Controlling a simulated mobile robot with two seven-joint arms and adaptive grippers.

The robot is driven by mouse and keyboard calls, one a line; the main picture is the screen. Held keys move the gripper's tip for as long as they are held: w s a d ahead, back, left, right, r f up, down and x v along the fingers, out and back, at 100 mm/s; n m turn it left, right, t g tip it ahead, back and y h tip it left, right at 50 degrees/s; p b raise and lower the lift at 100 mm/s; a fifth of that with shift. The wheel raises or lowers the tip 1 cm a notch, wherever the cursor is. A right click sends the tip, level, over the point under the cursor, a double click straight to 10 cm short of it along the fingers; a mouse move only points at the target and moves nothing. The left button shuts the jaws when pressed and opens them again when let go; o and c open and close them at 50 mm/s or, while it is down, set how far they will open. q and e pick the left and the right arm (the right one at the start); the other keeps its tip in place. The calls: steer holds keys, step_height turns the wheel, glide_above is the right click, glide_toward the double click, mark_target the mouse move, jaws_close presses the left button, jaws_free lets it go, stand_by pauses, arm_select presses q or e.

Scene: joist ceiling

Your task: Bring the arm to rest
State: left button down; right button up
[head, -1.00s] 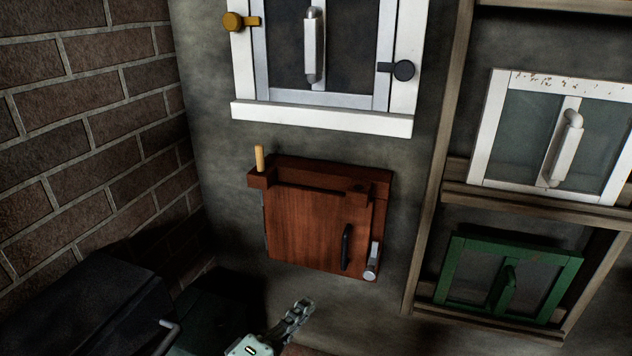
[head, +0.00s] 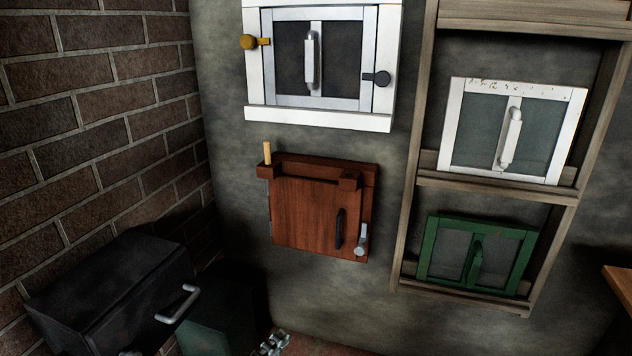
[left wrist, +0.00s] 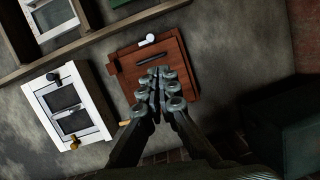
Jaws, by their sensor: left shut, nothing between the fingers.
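My left gripper (head: 274,343) shows only as its fingertips at the bottom edge of the head view, below the red-brown wooden cabinet. In the left wrist view its two fingers (left wrist: 161,88) are shut with nothing between them. They cover part of the red-brown cabinet (left wrist: 130,72) in that view; in the head view the gripper is clear of it. The rest of the left arm is outside the head view. My right gripper is in neither view.
The red-brown cabinet (head: 305,212) hangs on the grey wall, its door shut, below a white cabinet (head: 318,118). A wooden frame on the right holds a white window (head: 507,130) and a green one (head: 480,254). A black box (head: 110,290) stands at lower left.

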arm_select(q)
steer(key=s+a+f+m+g+y, duration=0.6)
steer(key=s+a+m, duration=0.3)
steer(key=a+m, duration=0.15)
steer(key=s+a+r+m+g+y, duration=0.15)
steer(key=s+a+y, duration=0.25)
steer(key=a, duration=0.4)
steer(key=s+a+r+m+g+y, duration=0.1)
steer(key=s+a+r+m+y, duration=0.25)
steer(key=a, duration=0.55)
steer(key=s+d+f+n+h, duration=0.2)
steer(key=s+d+f+n, duration=0.15)
steer(key=d, duration=0.55)
step_height(320, 180, down, 11)
steer(key=a+g+p, duration=0.1)
steer(key=g+p, duration=0.1)
steer(key=p, duration=0.2)
steer(key=shift+w+f+n+p, duration=0.2)
steer(key=shift+w+n+p, duration=0.2)
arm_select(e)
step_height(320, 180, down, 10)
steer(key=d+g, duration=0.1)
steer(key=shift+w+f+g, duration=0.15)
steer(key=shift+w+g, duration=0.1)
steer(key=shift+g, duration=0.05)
